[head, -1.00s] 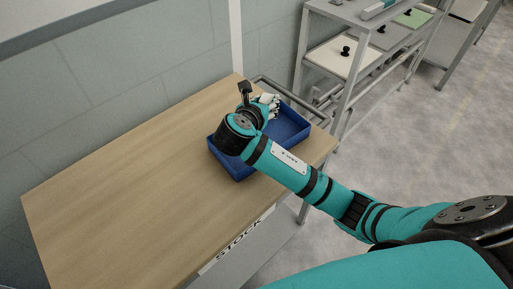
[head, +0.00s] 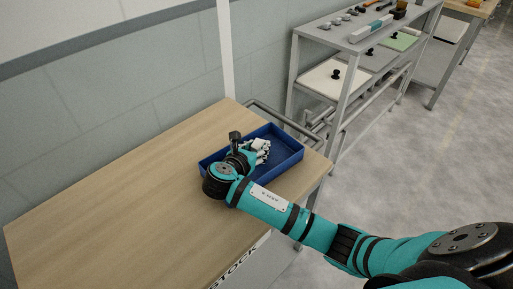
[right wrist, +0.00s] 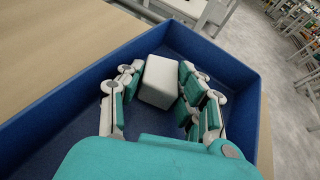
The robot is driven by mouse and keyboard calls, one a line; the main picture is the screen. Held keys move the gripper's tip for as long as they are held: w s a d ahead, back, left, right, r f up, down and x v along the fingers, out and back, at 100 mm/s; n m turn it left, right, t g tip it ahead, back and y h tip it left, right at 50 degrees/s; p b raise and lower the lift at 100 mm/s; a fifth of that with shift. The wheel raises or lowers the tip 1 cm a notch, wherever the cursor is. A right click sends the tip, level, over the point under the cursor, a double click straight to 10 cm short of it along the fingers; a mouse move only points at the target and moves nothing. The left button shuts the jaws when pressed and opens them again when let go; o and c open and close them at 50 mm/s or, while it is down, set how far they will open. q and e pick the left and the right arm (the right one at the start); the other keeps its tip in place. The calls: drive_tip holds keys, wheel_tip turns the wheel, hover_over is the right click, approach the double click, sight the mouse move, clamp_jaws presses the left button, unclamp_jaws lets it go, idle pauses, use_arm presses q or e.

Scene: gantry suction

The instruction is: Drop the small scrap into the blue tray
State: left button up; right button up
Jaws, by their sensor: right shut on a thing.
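The small scrap is a pale, off-white block (right wrist: 160,82) between the fingers of my right gripper (right wrist: 161,72) in the right wrist view. The fingers are shut on it from both sides. The blue tray (head: 289,150) sits on the wooden table in the head view; its wall (right wrist: 62,98) surrounds the gripper in the right wrist view. In the head view my right gripper (head: 259,146) is over the inside of the tray. I cannot tell whether the block touches the tray floor. My left gripper is not in view.
The wooden table (head: 120,195) is bare to the left of the tray. A grey shelf rack (head: 357,40) with small items and lidded panels stands at the back right. A metal rail (head: 275,112) runs behind the tray. A wall is behind the table.

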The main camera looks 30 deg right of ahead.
drive_tip(key=o, duration=0.9)
drive_tip(key=shift+c, duration=0.2)
drive_tip(key=shift+r, duration=0.1)
drive_tip(key=p+v, duration=0.1)
drive_tip(key=v, duration=1.1)
